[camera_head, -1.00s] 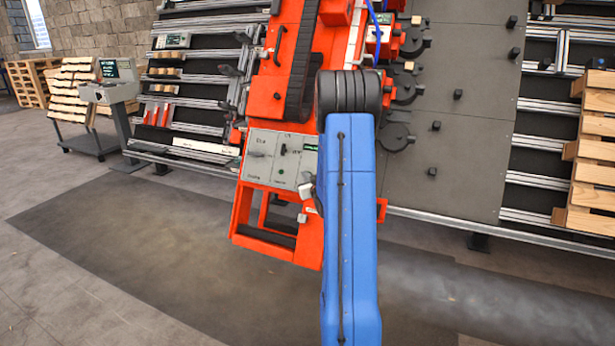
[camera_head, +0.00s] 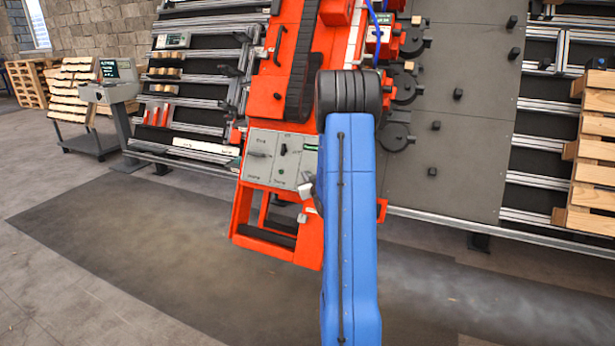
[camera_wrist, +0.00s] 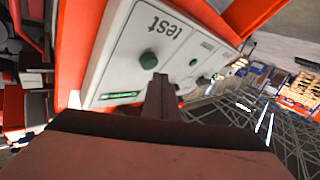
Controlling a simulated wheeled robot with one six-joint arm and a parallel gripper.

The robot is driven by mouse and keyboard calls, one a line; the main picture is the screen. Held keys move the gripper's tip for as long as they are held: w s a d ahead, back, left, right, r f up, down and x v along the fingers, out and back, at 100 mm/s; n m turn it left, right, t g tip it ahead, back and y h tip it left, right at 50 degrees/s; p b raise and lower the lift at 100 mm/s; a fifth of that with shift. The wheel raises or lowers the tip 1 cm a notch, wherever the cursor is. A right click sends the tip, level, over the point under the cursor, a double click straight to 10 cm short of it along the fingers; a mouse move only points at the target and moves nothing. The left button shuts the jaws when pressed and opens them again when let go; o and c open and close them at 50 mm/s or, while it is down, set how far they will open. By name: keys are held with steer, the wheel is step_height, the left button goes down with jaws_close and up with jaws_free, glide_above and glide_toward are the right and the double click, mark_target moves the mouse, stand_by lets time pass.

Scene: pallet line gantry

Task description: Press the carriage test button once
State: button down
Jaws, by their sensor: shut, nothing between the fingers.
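The carriage's light grey control panel (camera_head: 258,166) is set in the orange carriage (camera_head: 293,55). In the wrist view the panel (camera_wrist: 125,40) is close, with the word "test" printed near a round green button (camera_wrist: 148,60). My gripper (camera_wrist: 160,82) is shut and empty. Its tips show just below and right of that button in the picture; I cannot tell whether they touch the panel. In the head view my blue arm hides most of the gripper and the panel's right edge.
A lit green display (camera_wrist: 120,95) is at the panel's near edge. Orange frame bars border the panel. A grey console (camera_head: 113,90) stands at left; the floor in front is clear.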

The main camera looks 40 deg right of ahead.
steer(key=shift+w+d+f, duration=0.3)
steer(key=shift+d+f, duration=0.1)
steer(key=shift+d, duration=0.35)
stand_by(1.7)
steer(key=shift+a, duration=0.15)
steer(key=shift+s+a+r, duration=0.3)
steer(key=shift+a+r, duration=0.1)
steer(key=shift+a, duration=0.2)
steer(key=shift+a, duration=0.1)
steer(key=a, duration=0.1)
steer(key=s+a+r, duration=0.1)
steer(key=a+r, duration=0.1)
steer(key=a, duration=0.1)
steer(key=shift+s+r, duration=0.2)
steer(key=shift+s, duration=0.15)
stand_by(0.4)
stand_by(0.7)
